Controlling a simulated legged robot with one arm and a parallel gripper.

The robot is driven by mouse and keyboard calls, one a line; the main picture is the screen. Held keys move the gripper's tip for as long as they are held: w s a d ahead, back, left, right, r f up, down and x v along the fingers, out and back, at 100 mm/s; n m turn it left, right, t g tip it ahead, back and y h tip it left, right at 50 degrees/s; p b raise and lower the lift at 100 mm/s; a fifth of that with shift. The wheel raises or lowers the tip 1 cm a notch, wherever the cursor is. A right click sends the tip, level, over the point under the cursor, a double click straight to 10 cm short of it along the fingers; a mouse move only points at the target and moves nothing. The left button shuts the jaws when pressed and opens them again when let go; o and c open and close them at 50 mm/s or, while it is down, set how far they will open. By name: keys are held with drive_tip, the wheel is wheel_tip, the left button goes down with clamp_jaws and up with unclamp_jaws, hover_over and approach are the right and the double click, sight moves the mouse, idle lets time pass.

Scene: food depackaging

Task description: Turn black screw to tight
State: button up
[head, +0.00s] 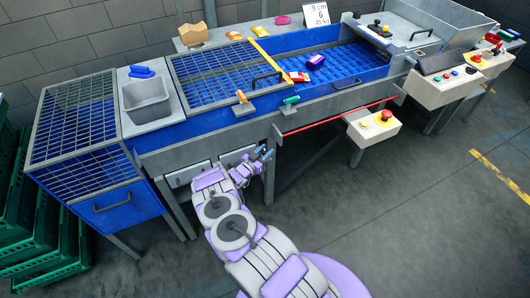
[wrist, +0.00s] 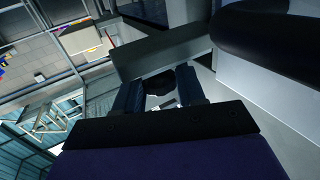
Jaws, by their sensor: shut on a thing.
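The black screw (wrist: 158,82) shows in the wrist view as a dark rounded knob between the two blue fingers of my gripper (wrist: 158,92). My gripper is shut on it, one finger on each side. A grey metal bar lies just beyond the screw. In the head view my gripper (head: 263,154) is low at the front of the machine, below the worktop edge and beside a grey leg. The screw cannot be made out in the head view. How tight it is cannot be told.
Grey front panels (head: 238,156) sit just left of my gripper. A white control box (head: 373,127) with a red button hangs to the right, below a red bar (head: 335,118). Green crates (head: 45,235) stand at the far left. The floor at right is mostly clear.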

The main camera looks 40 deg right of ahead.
drive_tip(key=shift+w+r, duration=0.1)
drive_tip(key=o, duration=0.9)
drive_tip(key=shift+o, duration=0.2)
drive_tip(key=p+v, duration=0.3)
drive_tip(key=v, duration=1.4)
drive_tip(key=shift+a, duration=0.25)
